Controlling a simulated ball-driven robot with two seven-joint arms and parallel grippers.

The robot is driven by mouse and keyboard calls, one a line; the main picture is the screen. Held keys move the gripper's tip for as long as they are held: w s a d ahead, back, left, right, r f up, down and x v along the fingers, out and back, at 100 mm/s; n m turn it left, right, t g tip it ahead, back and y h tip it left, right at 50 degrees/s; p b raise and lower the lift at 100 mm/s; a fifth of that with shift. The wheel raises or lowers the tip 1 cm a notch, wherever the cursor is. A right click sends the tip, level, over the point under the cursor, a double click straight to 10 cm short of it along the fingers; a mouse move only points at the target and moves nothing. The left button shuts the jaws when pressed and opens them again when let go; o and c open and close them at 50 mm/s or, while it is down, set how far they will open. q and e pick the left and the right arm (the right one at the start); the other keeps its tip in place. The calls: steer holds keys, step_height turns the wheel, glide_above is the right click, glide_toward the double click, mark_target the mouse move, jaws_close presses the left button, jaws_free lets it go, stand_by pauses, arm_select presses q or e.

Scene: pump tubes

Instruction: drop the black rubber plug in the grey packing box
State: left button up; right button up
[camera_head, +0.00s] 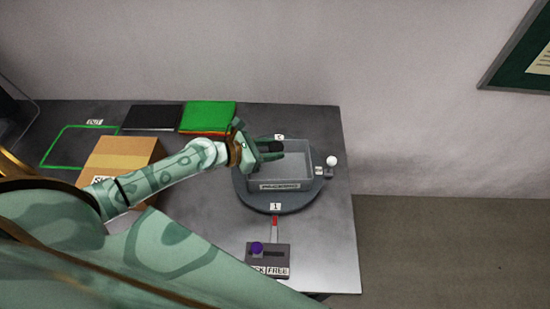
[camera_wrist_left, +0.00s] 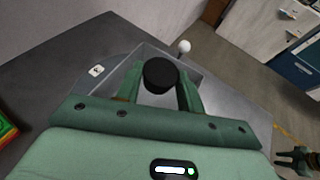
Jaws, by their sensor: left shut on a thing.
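The black rubber plug (camera_head: 275,146) is between the fingers of my left gripper (camera_head: 274,151), which is shut on it. In the left wrist view the round dark top of the plug (camera_wrist_left: 160,74) shows between the green fingers. The grey packing box (camera_head: 295,183) is an open tray with a label on its front wall. It stands on a dark round turntable (camera_head: 277,205). The gripper holds the plug over the box's back left part, seemingly above the rim. The box (camera_wrist_left: 206,88) shows behind the plug in the left wrist view. A dark gripper-like shape, perhaps my right gripper, shows small at the lower right there.
A white-knobbed lever (camera_head: 331,161) stands right of the box. A switch block (camera_head: 268,258) with a purple knob sits in front. A cardboard box (camera_head: 125,152), a green stack (camera_head: 208,116) and a black pad (camera_head: 152,117) lie to the left.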

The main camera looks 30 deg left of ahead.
arm_select(q)
steer(key=shift+w+d+f, duration=0.2)
steer(key=shift+w+f, duration=0.2)
steer(key=shift+f, duration=0.2)
steer(key=f, duration=0.1)
steer(key=f+b, duration=0.2)
steer(key=shift+w+d+f, duration=0.1)
steer(key=shift+w+f, duration=0.15)
steer(key=shift+f, duration=0.1)
steer(key=shift+r, duration=0.1)
